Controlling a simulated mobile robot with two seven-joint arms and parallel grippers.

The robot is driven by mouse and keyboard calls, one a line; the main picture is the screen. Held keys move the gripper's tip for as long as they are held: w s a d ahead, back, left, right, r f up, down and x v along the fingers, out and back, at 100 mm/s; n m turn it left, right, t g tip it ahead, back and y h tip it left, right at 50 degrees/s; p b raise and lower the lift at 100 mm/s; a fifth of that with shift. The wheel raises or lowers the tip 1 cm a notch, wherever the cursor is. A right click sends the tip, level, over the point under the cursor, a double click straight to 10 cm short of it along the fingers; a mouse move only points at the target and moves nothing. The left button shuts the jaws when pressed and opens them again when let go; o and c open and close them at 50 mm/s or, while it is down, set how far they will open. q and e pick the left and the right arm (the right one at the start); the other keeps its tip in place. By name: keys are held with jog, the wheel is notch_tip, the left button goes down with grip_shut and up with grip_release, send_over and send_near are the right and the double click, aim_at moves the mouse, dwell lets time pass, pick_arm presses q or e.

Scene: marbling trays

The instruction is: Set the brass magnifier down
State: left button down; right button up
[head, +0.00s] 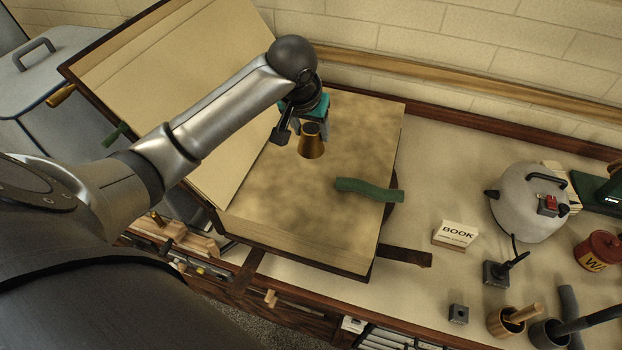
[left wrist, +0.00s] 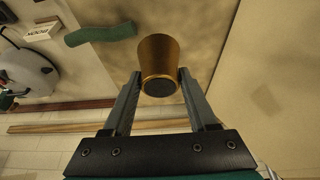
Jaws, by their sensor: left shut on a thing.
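The brass magnifier (head: 312,146) is a small tapered brass cylinder over the stained right-hand page of the big open book (head: 300,215). My left gripper (head: 311,130) points down from above and is shut on it. In the left wrist view the magnifier (left wrist: 158,52) sits between the two fingertips (left wrist: 159,76), its dark round end facing the camera. I cannot tell whether its far end touches the page. My right gripper is not in view.
A green wavy strip (head: 368,190) lies across the page's right side. A BOOK card (head: 455,235), a grey rounded kettle-like appliance (head: 528,208), a red tin (head: 598,250) and several small pots stand on the right of the bench. The page's near left part is clear.

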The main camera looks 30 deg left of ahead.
pick_arm(q)
jog(key=shift+f+b, duration=0.6)
jog(key=shift+f, duration=7.1)
jog(key=shift+f, duration=0.1)
jog(key=shift+c, duration=1)
grip_release()
jog(key=p+v, duration=0.2)
jog(key=v, duration=1)
